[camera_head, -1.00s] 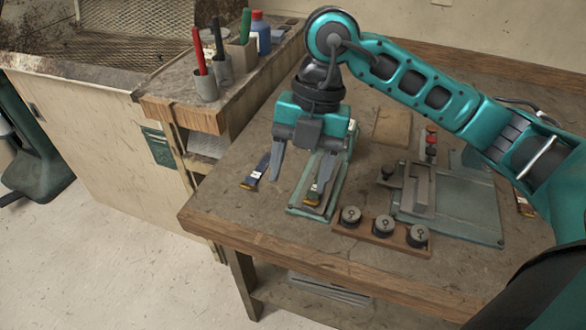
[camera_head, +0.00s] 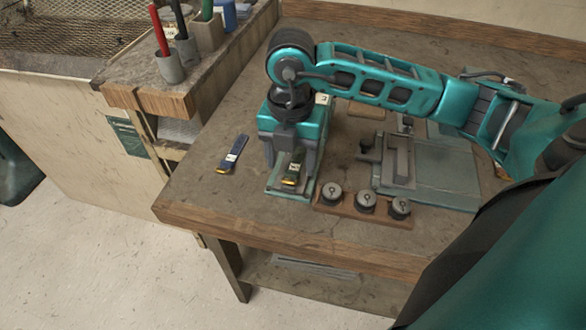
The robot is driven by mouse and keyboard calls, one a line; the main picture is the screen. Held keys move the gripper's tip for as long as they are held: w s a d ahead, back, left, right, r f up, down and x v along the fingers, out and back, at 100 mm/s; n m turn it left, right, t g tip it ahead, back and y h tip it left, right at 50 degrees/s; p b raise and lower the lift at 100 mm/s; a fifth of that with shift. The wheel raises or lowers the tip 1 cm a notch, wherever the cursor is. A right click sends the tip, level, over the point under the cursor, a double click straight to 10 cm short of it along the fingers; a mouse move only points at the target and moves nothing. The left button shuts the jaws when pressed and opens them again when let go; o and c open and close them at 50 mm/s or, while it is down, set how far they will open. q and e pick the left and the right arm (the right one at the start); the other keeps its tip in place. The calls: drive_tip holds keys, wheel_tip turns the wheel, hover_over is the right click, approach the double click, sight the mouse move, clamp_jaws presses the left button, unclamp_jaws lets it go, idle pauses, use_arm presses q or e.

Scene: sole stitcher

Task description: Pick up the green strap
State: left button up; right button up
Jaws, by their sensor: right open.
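The green strap (camera_head: 293,169) has a pale label and a yellow end. It lies on a flat greenish plate (camera_head: 275,191) on the workbench. My right gripper (camera_head: 289,163) points down over the back of that plate, open, with a finger to either side of the strap. The body of the gripper hides the far end of the strap, and I cannot tell whether a finger touches it. My left gripper is not in view.
A blue strap (camera_head: 233,153) lies on the bench left of the plate. A wooden block with round weights (camera_head: 366,203) stands to the right, beside a metal fixture (camera_head: 398,160). Pen cups (camera_head: 170,66) stand on the shelf at upper left. The front bench strip is clear.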

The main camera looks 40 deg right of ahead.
drive_tip(key=shift+f, duration=1.35)
drive_tip(key=shift+c, duration=0.5)
clamp_jaws()
drive_tip(key=shift+r, duration=0.1)
